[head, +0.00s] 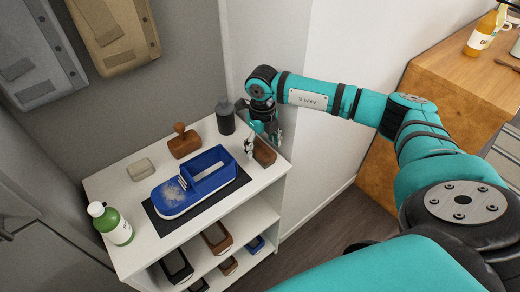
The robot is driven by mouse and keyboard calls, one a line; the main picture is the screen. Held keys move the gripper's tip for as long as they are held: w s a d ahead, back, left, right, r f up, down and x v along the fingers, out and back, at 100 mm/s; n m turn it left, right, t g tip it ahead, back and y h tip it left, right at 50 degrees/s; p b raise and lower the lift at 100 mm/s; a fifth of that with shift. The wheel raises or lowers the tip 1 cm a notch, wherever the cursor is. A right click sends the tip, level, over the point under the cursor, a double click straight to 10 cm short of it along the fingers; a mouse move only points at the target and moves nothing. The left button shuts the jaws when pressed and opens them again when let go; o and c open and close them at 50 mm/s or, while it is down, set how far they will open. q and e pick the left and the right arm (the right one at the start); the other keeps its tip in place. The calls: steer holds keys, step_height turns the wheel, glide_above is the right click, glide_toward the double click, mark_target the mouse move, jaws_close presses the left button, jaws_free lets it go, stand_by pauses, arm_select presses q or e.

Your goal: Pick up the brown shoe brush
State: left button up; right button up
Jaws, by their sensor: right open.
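A brown brush-like block (265,152) is at the right edge of the white shelf's top. My right gripper (262,142) is open, pointing down right at this block, with its fingers close around or beside it. I cannot tell whether they touch it. Part of the block is hidden behind the fingers. A second brown piece (185,146) with an upright knob handle stands further left on the same top. I cannot tell for sure which of the two is the shoe brush. My left gripper is out of view.
A wall stands just right of the shelf.

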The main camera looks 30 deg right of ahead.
mark_target(261, 148)
steer(key=f, duration=0.3)
steer(key=shift+w+f, duration=0.15)
steer(key=shift+w, duration=0.05)
steer(key=c, duration=1.3)
